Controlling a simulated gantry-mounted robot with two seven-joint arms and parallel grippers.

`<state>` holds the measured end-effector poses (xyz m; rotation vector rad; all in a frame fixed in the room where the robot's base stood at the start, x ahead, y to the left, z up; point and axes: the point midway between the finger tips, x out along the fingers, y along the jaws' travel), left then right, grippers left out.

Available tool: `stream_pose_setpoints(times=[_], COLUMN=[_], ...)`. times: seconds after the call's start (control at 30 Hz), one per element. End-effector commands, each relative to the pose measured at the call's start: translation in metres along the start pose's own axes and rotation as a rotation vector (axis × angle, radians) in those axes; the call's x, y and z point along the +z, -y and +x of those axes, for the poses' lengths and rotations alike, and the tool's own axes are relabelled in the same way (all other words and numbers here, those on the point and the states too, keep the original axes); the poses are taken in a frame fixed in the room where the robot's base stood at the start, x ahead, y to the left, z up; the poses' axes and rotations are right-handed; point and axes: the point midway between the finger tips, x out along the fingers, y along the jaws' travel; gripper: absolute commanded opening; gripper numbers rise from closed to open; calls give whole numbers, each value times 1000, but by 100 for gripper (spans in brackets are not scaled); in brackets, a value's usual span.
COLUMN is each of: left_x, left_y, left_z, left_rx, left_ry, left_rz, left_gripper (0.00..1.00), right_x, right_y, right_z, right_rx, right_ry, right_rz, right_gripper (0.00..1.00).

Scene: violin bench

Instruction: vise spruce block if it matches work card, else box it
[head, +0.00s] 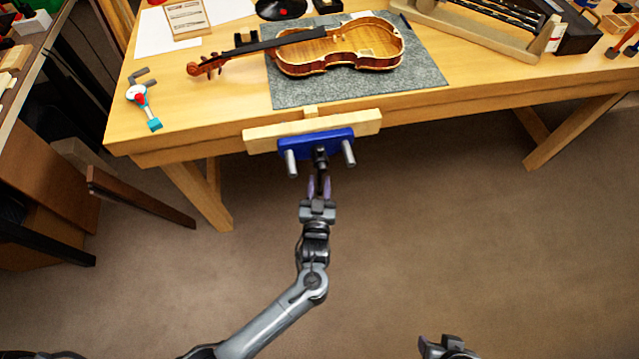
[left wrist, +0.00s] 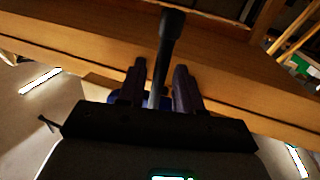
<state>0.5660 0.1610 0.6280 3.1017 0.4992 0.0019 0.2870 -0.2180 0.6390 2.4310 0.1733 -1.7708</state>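The vise, with a pale wooden jaw (head: 262,138) and a blue front plate (head: 316,143), is on the bench's front edge. A small pale block (head: 311,111), apparently the spruce block, shows at its top, between jaw and bench; how firmly it is held cannot be told. My left gripper (head: 319,184) is at the vise's dark handle (head: 321,158). In the left wrist view, the handle bar (left wrist: 167,42) runs between the fingers, with narrow gaps beside it. The work card (head: 187,17) stands at the back left. My right gripper (head: 447,347) is low, partly out of frame, away from the bench.
A violin (head: 345,50) lies on a grey mat (head: 430,75) just behind the vise. A teal-and-white tool (head: 146,105) lies on the left of the bench (head: 200,118). A wooden rack (head: 490,35) and dark box (head: 580,35) stand at the right. Floor in front is clear.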

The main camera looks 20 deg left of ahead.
Motion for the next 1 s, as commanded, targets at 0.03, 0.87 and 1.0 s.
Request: stream_pose_setpoints(times=[0.03,0.87,1.0], left_x=[1,0,0], left_y=[0,0,0], left_z=[4,11,11], left_rx=[0,0,0], left_ry=[-1,1,1], left_rz=[0,0,1], left_gripper=[35,0,0], right_x=[1,0,0], right_y=[0,2,2], right_z=[3,4,3], right_rx=[2,-5,-5], right_ry=[0,-2,-2], right_rz=[-2,8,8], right_gripper=[48,48,48])
